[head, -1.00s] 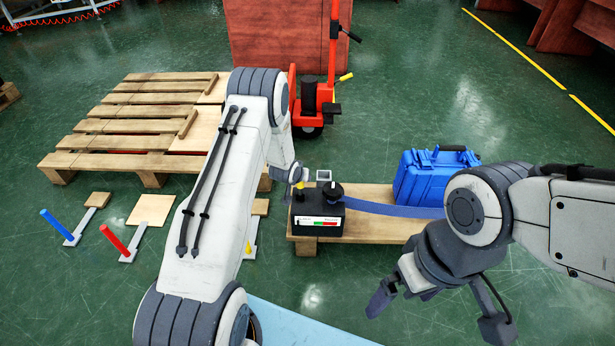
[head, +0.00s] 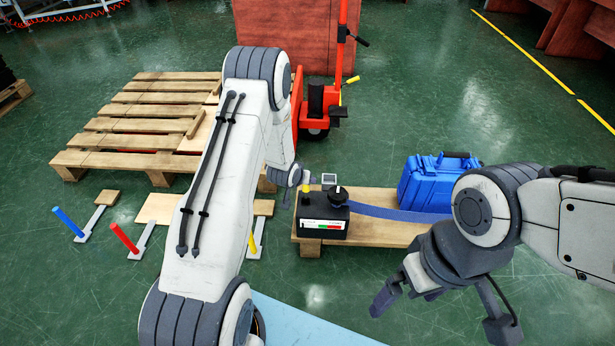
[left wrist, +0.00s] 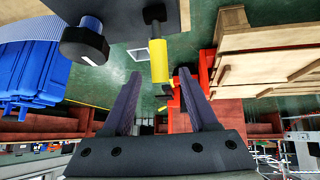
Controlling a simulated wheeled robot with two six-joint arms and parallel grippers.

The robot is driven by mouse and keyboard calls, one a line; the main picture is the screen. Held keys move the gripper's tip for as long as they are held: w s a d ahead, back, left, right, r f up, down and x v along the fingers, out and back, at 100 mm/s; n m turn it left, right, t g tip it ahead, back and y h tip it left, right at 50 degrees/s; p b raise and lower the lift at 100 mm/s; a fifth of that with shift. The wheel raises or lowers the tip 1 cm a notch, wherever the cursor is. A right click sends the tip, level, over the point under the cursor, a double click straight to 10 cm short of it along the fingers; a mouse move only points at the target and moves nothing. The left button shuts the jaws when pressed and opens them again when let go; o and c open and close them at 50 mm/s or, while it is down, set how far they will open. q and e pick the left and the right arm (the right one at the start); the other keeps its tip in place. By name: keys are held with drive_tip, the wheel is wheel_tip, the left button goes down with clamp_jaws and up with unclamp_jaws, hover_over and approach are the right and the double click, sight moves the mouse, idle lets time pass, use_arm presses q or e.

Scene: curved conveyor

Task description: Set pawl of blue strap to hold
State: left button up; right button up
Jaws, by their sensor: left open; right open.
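A black ratchet box (head: 322,222) with a red, green and white label sits at the left end of the low wooden pallet. It has a black knob (head: 338,197) and a small yellow-gripped lever (head: 306,188), which also shows large in the left wrist view (left wrist: 159,61). The blue strap (head: 395,213) runs from the box to the right, toward the blue case. My left gripper (left wrist: 159,74) is open, its fingers on either side of the lever's line, with no clear contact. In the head view its fingers are mostly hidden. My right gripper (head: 438,308) is open and empty at lower right.
The blue case (head: 432,182) stands on the pallet (head: 370,232), partly behind my right arm. Blue (head: 68,221) and red (head: 124,237) handled floor levers stand at left. A large slatted pallet (head: 130,140) and a red pallet jack (head: 312,112) stand behind.

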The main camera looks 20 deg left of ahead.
use_arm(q)
drive_tip(key=p+v, duration=0.1)
drive_tip(key=v, duration=0.2)
drive_tip(key=shift+s+r, duration=0.2)
drive_tip(key=shift+s, duration=0.05)
drive_tip(key=s+d+r+m+g+h, duration=0.1)
drive_tip(key=s+d+r+m+g, duration=0.1)
drive_tip(key=s+d+r, duration=0.5)
drive_tip(key=s+d+r+m+g, duration=0.2)
drive_tip(key=s+d+r+m, duration=0.15)
drive_tip(key=d+r, duration=0.65)
drive_tip(key=s+d+r+m+g, duration=0.1)
drive_tip(key=s+d+r, duration=0.15)
drive_tip(key=s, duration=0.65)
drive_tip(key=s+d+r+m+g, duration=0.1)
drive_tip(key=s+r+m+g, duration=0.15)
drive_tip(key=s, duration=0.55)
drive_tip(key=s+d+r+m+g, duration=0.1)
drive_tip(key=s+d+r, duration=0.15)
drive_tip(key=s, duration=0.65)
wheel_tip(320, 180, up, 35)
drive_tip(key=w+p, duration=0.1)
drive_tip(key=p, duration=3.4)
drive_tip(key=shift+a+n, duration=0.3)
drive_tip(key=shift+n, duration=0.1)
